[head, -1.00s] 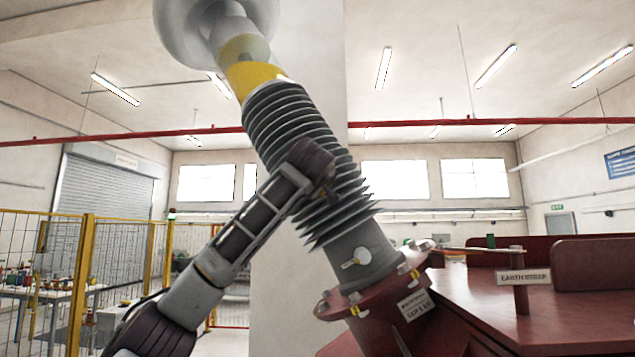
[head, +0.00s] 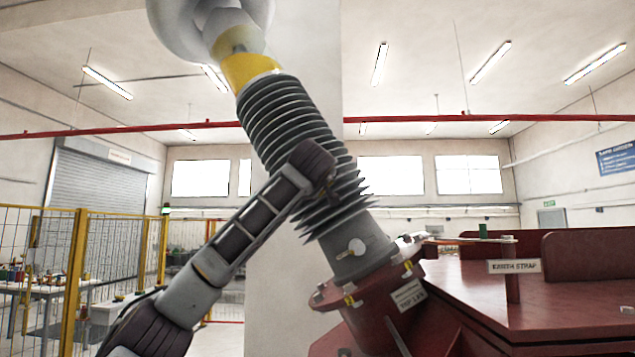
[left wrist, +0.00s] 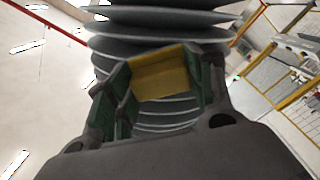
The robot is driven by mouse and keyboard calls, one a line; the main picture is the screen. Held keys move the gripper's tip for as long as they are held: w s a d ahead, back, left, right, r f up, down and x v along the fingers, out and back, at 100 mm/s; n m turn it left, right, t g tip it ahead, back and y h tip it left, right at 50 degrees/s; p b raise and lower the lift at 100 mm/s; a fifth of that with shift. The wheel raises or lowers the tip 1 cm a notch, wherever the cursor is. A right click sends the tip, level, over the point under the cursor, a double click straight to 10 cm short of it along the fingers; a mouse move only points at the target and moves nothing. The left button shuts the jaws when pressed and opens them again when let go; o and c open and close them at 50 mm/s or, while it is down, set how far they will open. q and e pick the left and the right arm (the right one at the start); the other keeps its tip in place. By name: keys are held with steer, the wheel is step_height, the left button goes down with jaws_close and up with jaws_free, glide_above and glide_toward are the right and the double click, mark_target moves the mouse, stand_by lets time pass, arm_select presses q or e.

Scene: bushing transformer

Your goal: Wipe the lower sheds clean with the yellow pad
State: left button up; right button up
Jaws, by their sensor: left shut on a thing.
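The grey ribbed bushing (head: 295,125) leans to the left above its red flange. My left arm reaches across it in the head view, and the wrist hides part of the lower sheds (head: 335,208). In the left wrist view my left gripper (left wrist: 160,82) is shut on the yellow pad (left wrist: 160,75), between its green-faced fingers. The pad is right in front of the sheds (left wrist: 160,40); I cannot tell whether it touches them. The pad and fingertips are hidden in the head view. My right gripper is not in view.
A red tank top (head: 465,285) with an earth strap sign (head: 514,266) spreads to the right of the bushing. Yellow-framed fencing (head: 75,285) and a cluttered table stand at left.

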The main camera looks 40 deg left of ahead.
arm_select(q)
steer(key=shift+w+d+f, duration=0.2)
steer(key=shift+d+f, duration=0.05)
steer(key=shift+f, duration=0.35)
steer(key=shift+w+d+f+b, duration=0.25)
steer(key=shift+d+f+b, duration=0.2)
steer(key=shift+f, duration=0.3)
steer(key=shift+w+d+f+b, duration=0.2)
steer(key=shift+d+f+b, duration=0.15)
steer(key=shift+f, duration=0.4)
steer(key=shift+w+d+f+b, duration=0.15)
steer(key=shift+d+f+b, duration=0.1)
steer(key=shift+f, duration=0.25)
steer(key=shift+w+d+f+b, duration=0.1)
steer(key=shift+d+f+b, duration=0.15)
steer(key=shift+f, duration=0.2)
steer(key=shift+w+d+f+b, duration=0.15)
steer(key=shift+f+b, duration=0.15)
steer(key=shift+f, duration=0.2)
steer(key=shift+r, duration=0.1)
steer(key=shift+s+a+r+p, duration=0.25)
steer(key=shift+a+r+p, duration=0.15)
steer(key=shift+r+p, duration=0.3)
steer(key=shift+s+a+r+p, duration=0.2)
steer(key=shift+a+r+p, duration=0.25)
steer(key=shift+r, duration=0.35)
